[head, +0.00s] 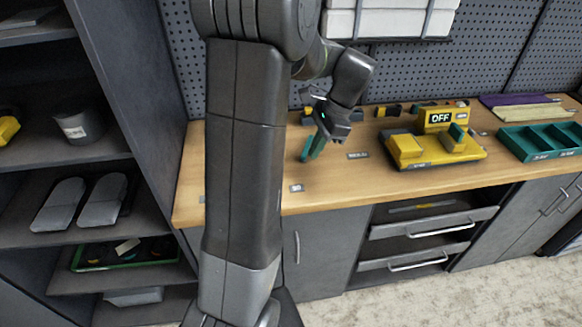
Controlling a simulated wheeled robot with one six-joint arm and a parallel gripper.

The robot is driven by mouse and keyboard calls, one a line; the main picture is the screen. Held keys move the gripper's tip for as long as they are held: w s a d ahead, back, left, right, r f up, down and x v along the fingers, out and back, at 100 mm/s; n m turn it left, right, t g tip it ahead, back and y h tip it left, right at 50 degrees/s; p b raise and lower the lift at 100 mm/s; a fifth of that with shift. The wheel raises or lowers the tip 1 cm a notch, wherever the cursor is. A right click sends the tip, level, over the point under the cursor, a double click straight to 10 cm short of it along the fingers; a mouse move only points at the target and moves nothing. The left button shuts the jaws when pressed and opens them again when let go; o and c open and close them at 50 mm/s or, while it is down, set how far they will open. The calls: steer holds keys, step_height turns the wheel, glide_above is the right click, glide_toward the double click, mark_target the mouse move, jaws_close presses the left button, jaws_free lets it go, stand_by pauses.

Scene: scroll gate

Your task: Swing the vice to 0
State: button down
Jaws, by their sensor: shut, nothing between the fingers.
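My gripper (322,135) is shut and points down over the wooden bench, right of my arm's thick upright link. A teal piece (311,148) shows right at the fingertips. It looks like part of the vice, but I cannot tell whether the gripper touches it. The rest of the vice is hidden behind my arm, so its angle cannot be read. A small label reading 90 (297,188) lies at the bench's front edge. Another small label (358,155) lies right of the gripper, too small to read surely. No label reading 0 can be made out.
A yellow machine (435,150) with an OFF sign (440,117) stands on the bench (345,185) to the right. A teal divided tray (541,142) is beyond it. A pegboard (490,55) rises behind. Dark shelves (50,250) stand left. Open drawers (420,230) stick out below.

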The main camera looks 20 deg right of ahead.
steer(key=x, duration=0.6)
steer(key=shift+r+p, duration=0.1)
steer(key=shift+p, duration=0.2)
steer(key=a, duration=0.1)
steer(key=a+p, duration=0.1)
steer(key=a, duration=0.1)
steer(key=shift+w+a+f, duration=0.15)
steer(key=shift+f, duration=0.05)
steer(key=shift+a+f, duration=0.1)
steer(key=shift+a, duration=0.35)
steer(key=shift+s+a+m+t, duration=0.2)
steer(key=shift+a+m, duration=0.2)
steer(key=shift+a, duration=0.2)
steer(key=shift+s+a+m+t, duration=0.1)
steer(key=shift+s+a+m, duration=0.1)
steer(key=shift+a+m, duration=0.3)
steer(key=shift+a, duration=0.15)
steer(key=shift+p, duration=0.3)
